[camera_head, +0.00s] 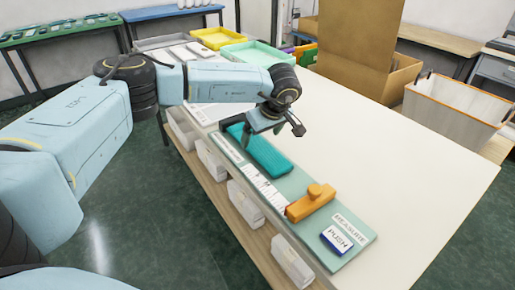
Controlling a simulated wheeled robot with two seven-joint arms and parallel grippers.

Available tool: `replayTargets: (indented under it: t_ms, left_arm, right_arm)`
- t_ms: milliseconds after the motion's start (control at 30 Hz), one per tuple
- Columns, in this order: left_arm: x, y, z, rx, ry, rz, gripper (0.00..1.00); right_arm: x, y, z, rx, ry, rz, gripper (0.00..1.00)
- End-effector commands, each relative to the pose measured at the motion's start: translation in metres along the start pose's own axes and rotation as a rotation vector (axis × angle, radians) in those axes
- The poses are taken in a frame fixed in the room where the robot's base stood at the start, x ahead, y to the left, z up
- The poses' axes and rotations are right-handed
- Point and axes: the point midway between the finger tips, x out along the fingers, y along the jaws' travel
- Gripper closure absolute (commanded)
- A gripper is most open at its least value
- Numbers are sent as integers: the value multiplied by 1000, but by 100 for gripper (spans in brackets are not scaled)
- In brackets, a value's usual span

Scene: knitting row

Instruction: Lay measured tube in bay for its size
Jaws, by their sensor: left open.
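A teal ribbed tube (264,154) lies lengthwise on the pale green measuring board (357,218), beside a white printed scale (262,186). An orange slider block (310,203) sits on the board at the tube's near end. My left gripper (272,132) is over the far part of the tube, pointing down, with its fingers apart and nothing visibly held. It hides part of the tube's far end; I cannot tell whether it touches the tube. At the back of the table stand a yellow tray (217,38), a mint green tray (262,53) and a grey tray (163,42). My right gripper is out of view.
A blue PUSH button (337,239) is on the board's near end. White bins (246,204) line the table's left side below the top. A cardboard box (400,75) and a white basket (456,105) stand at the right back. The white tabletop (400,170) right of the board is clear.

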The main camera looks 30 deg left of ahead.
Motion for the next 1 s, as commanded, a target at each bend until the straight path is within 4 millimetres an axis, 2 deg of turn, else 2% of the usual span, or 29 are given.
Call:
replayTargets:
  t_ms: [100,233,433,567,733,933,1000]
  left_arm:
    - [20,1,1,-1,0,-3,11]
    - [38,0,1,0,0,-4,11]
    - [45,1,1,0,0,-1,11]
    - [45,1,1,0,0,-1,11]
    - [45,1,1,0,0,-1,32]
    - [45,1,1,0,0,-1,58]
    - [45,1,0,0,0,-1,59]
  right_arm:
    - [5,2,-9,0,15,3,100]
    - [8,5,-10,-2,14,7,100]
    - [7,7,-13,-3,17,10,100]
    - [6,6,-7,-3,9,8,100]
    - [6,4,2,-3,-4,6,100]
    - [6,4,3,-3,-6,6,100]
    - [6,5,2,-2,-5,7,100]
